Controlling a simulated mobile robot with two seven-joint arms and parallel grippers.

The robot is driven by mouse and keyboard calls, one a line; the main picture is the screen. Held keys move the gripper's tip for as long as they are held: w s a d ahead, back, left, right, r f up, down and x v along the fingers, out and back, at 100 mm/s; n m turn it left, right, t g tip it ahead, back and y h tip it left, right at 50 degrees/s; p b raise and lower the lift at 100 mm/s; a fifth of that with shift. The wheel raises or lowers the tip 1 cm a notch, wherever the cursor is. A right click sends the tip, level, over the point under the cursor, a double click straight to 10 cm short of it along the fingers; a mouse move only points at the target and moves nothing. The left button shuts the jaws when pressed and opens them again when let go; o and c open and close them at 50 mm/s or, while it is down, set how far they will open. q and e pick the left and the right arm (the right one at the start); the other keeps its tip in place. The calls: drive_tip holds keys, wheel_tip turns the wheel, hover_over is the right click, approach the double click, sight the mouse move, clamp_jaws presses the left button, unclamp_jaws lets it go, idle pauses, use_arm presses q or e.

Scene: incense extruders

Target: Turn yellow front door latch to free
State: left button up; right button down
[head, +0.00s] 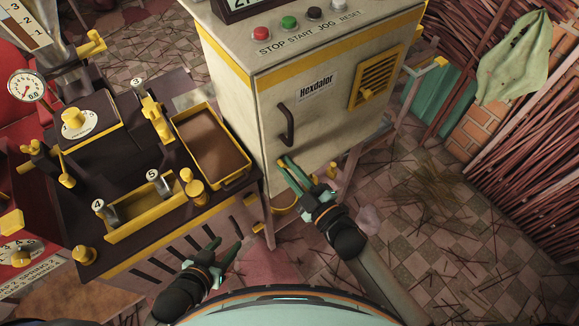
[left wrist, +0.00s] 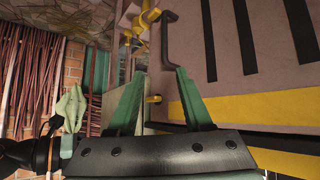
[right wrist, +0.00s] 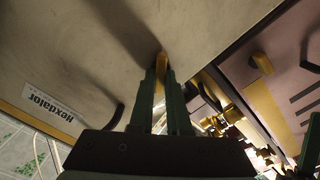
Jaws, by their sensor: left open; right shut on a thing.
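The pale cabinet labelled Hexdalor (head: 348,112) has a front door with a dark bar handle (head: 285,124). The yellow latch (right wrist: 163,62) is at the door's lower edge, seen in the right wrist view between my fingertips. My right gripper (head: 287,168) is shut on the latch, its green fingers reaching up to the door face; the fingers cover much of the latch in the head view. My left gripper (head: 228,249) is open and empty, low in front of the dark extruder bench; its spread green fingers also show in the left wrist view (left wrist: 155,85).
The dark bench (head: 225,215) left of the cabinet carries a yellow-rimmed tray (head: 246,183), numbered cylinders and yellow knobs. A yellow vent (head: 377,77) is on the cabinet front. Bundles of sticks (head: 530,190) stand at the right. Tiled floor (head: 420,235) is open at lower right.

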idle(0.6)
drive_tip(key=c, duration=0.9)
unclamp_jaws()
drive_tip(key=shift+s, duration=0.1)
drive_tip(key=v, duration=1.2)
drive_tip(key=shift+s+d, duration=0.1)
drive_tip(key=shift+s, duration=0.05)
